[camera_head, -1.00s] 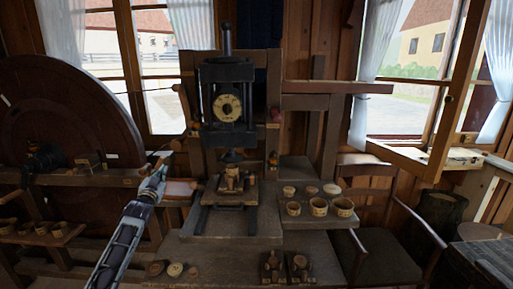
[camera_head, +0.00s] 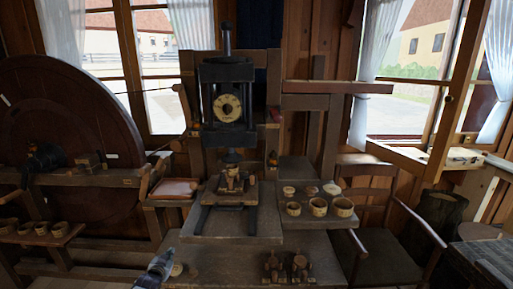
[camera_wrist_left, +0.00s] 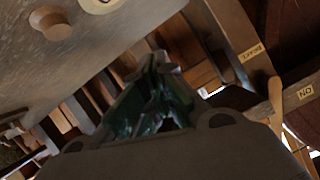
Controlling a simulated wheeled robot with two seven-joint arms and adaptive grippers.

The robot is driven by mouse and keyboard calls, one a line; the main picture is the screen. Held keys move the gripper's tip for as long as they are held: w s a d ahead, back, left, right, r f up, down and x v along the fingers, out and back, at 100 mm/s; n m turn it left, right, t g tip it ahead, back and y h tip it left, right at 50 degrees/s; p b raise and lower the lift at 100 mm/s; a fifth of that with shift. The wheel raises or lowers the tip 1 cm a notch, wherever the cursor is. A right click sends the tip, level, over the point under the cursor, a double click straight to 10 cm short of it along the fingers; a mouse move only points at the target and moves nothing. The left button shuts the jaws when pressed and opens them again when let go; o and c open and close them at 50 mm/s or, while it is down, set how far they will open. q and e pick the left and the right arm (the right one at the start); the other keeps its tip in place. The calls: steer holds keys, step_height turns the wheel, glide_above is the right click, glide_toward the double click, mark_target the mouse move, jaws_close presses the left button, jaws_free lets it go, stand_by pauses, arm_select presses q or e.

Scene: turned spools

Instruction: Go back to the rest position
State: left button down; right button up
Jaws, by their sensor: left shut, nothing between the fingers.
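My left gripper (camera_head: 163,258) is low in the head view, at the left front corner of the workbench (camera_head: 215,262). It is shut, with nothing seen between its fingers. In the left wrist view its fingers (camera_wrist_left: 157,65) are together beside the bench edge. A pale round piece (camera_head: 177,270) lies on the bench just right of the gripper; a pale disc (camera_wrist_left: 100,3) and a brown turned knob (camera_wrist_left: 52,23) show on a surface in the wrist view. My right gripper is not in view.
A press (camera_head: 227,105) stands at the back centre, with a small wooden fixture (camera_head: 233,181) below it. Several small cups (camera_head: 318,207) stand on a shelf to the right. A large dark wheel (camera_head: 70,120) is at left, and a chair (camera_head: 385,250) at right.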

arm_select(q)
steer(key=s+d+f+g, duration=0.2)
steer(key=s+f+g, duration=0.4)
steer(key=s+f, duration=2.2)
steer(key=s+d+f+g, duration=0.1)
steer(key=s+f, duration=0.4)
steer(key=s, duration=0.7)
steer(key=s+d+f+g, duration=0.1)
steer(key=s+f+g, duration=0.2)
steer(key=s, duration=1)
steer(key=s+d+f+g, duration=0.1)
steer(key=s+f+g, duration=0.1)
steer(key=s+f, duration=0.7)
steer(key=s, duration=0.3)
steer(key=shift+s+d, duration=0.3)
steer(key=shift+d, duration=0.1)
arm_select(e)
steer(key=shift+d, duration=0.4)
arm_select(q)
steer(key=shift+w, duration=0.1)
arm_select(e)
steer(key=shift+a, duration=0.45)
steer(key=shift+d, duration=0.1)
